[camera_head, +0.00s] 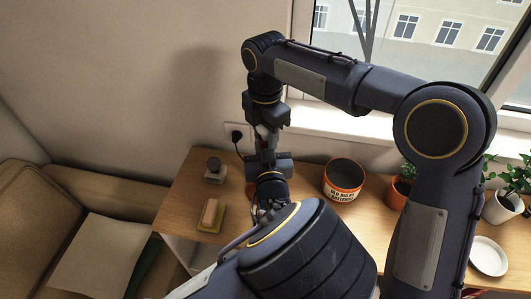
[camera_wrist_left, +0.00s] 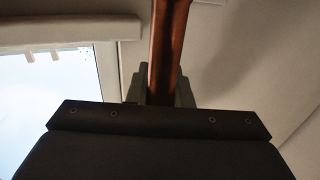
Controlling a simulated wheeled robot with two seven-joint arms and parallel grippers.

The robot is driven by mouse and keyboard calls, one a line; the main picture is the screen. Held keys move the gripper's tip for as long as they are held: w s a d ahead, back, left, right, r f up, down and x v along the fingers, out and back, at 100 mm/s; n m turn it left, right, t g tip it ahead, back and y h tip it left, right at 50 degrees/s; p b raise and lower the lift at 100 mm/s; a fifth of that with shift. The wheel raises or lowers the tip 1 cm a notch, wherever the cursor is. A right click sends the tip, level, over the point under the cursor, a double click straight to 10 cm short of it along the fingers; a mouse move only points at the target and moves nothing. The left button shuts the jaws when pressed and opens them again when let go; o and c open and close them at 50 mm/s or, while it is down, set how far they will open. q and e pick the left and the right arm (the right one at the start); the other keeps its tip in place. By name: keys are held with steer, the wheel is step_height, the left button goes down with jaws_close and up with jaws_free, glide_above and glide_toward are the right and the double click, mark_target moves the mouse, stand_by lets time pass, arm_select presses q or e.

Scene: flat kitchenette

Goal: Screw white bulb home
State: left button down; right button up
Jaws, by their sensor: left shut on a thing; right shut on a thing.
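My right gripper (camera_head: 266,127) comes down from above near the wall, at the back of the wooden table. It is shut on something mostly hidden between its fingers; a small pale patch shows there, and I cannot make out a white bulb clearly. My left gripper (camera_head: 268,163) is just below it, its arm rising from the bottom of the picture. In the left wrist view its fingers are shut around a reddish-brown stem (camera_wrist_left: 167,45) that runs upward. The stem's upper end, the socket and any thread are hidden from me.
A tin lettered for old bulbs and batteries (camera_head: 343,181) stands right of the grippers. A dark-topped block (camera_head: 214,171) and a sponge with a bar (camera_head: 210,214) lie left. Potted plants (camera_head: 401,187) and a white plate (camera_head: 488,256) are right. A plug (camera_head: 236,135) sits in the wall.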

steer(key=shift+m, duration=0.4)
steer(key=o, duration=1.1)
steer(key=shift+r, duration=2.3)
steer(key=shift+c, duration=0.4)
